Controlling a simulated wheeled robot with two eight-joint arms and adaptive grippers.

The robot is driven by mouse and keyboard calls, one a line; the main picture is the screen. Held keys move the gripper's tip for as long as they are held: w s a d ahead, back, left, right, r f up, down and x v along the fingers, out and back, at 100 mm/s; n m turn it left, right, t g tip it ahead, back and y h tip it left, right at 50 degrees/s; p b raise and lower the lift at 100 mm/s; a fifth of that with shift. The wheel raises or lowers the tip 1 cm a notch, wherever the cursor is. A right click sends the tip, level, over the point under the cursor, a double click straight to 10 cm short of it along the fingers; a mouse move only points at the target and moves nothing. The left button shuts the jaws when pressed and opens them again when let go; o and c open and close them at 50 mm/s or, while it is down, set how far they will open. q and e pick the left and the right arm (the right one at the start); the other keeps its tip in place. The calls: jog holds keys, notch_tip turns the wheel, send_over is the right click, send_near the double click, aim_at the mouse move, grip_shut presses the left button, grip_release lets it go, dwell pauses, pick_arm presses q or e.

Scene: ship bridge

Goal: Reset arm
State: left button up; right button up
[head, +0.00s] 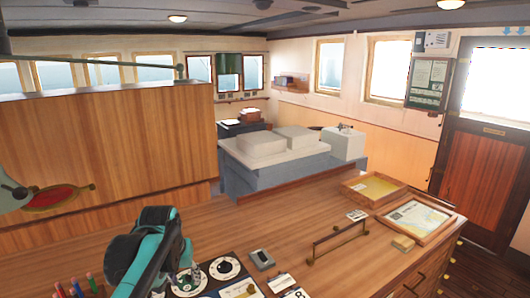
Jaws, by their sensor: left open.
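My left arm, teal and black, rises from the bottom left of the head view and bends over the wooden console. My left gripper (187,277) hangs low beside the dials at the console's near edge. Its jaws are open, and I see nothing held between them. The arm's own links partly hide the gripper. I cannot make out my right gripper in this view.
The wooden console top (265,225) has bare room in its middle. Round dials (224,267), a small grey device (262,259), a metal rail (338,240) and a framed chart (417,219) sit on it. Pens (76,288) stand bottom left. A tall wooden panel (120,140) rises behind.

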pick_arm(q)
jog(key=s+d+f+t+b, duration=0.1)
jog(key=s+f, duration=0.3)
jog(key=s, duration=0.2)
jog(key=s+d+f+t+b, duration=0.1)
jog(key=s+f, duration=0.3)
jog(key=s, duration=0.2)
jog(key=s+d+f+m+t+b, duration=0.1)
jog(key=s+f, duration=0.4)
jog(key=s, duration=0.1)
jog(key=shift+s+d, duration=0.2)
jog(key=shift+s, duration=0.2)
